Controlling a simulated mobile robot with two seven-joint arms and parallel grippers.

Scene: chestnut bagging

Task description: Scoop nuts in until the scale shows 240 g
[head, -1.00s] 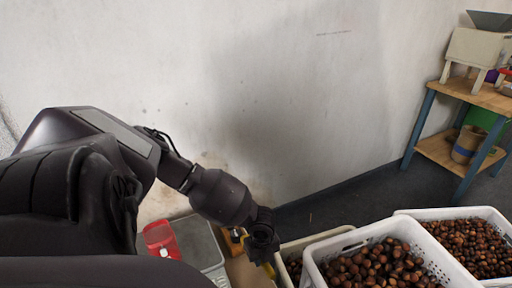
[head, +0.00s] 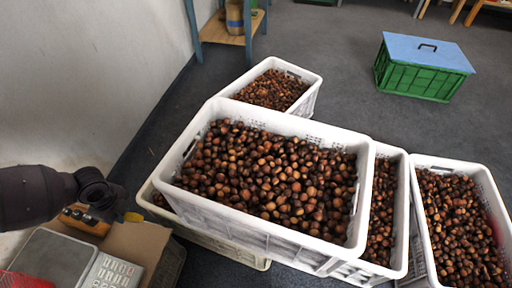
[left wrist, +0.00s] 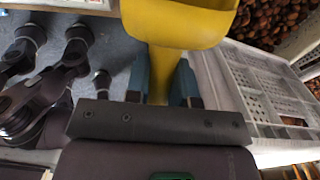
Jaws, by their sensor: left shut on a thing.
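My left gripper (left wrist: 160,88) is shut on the handle of a yellow scoop (left wrist: 180,22), whose bowl is cut off by the top of the left wrist view. In the head view, the gripper (head: 118,208) is at the left, just beside the big white crate, with only a yellow bit of the scoop (head: 133,217) showing. The big crate (head: 270,239) is full of brown chestnuts (head: 265,175). The scale (head: 52,262), a grey plate with a keypad (head: 112,273), is at the lower left. Its reading cannot be made out. My right gripper is not in view.
More white crates of nuts stand behind (head: 308,103) and to the right (head: 488,190) of the big one. A red meshy item (head: 20,281) lies by the scale. A green crate with a blue lid (head: 425,66) stands on the open floor. A wall bounds the left.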

